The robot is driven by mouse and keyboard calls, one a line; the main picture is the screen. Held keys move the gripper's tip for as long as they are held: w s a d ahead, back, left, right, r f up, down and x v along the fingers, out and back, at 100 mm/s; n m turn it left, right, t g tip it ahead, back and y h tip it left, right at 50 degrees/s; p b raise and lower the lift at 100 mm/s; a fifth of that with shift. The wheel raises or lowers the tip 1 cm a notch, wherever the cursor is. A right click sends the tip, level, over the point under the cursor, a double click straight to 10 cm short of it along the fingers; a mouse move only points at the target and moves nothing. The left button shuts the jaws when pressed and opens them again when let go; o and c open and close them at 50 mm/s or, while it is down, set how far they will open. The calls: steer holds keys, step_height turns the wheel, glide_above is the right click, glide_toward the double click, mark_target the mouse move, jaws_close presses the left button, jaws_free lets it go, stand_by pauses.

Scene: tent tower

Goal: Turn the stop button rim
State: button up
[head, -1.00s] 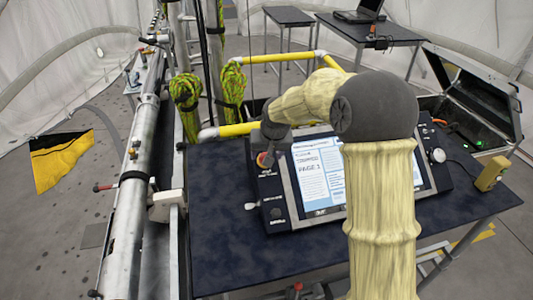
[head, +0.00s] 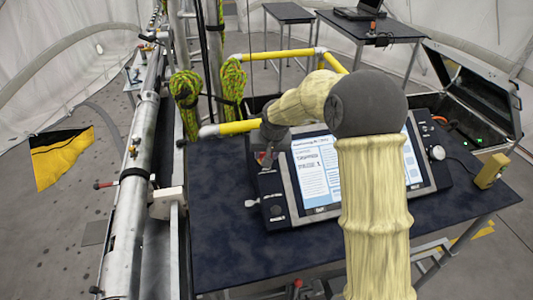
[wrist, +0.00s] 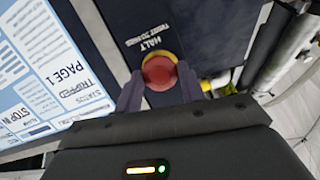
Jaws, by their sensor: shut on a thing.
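The stop button (wrist: 159,72) is a red cap with a yellow rim on the dark panel of the console, under the printed word HALT. My gripper (wrist: 160,84) has one finger on each side of it in the wrist view and is shut on its rim. In the head view my gripper (head: 266,157) is at the left side of the console (head: 277,208), pointing down. There it mostly hides the button. How far the rim is turned cannot be told.
The console's lit screen (head: 316,172) reads TRIPPED, PAGE 1. The console stands on a dark table (head: 230,250). Yellow railing (head: 235,128) and green-black rope bundles (head: 187,95) are behind and left. An open case (head: 470,85) is at the right.

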steer(key=shift+m, duration=0.3)
steer(key=m+b, duration=0.1)
steer(key=m, duration=0.1)
steer(key=shift+d+f+m+y+b, duration=0.1)
steer(key=shift+m+y+b, duration=0.2)
steer(key=shift+y, duration=0.1)
steer(key=shift+m+y+b, duration=0.4)
steer(key=shift+m+b, duration=0.2)
steer(key=shift+m, duration=1.1)
steer(key=o, duration=1)
steer(key=b+v, duration=0.2)
steer(key=v, duration=1.5)
steer(key=shift+s+b, duration=0.3)
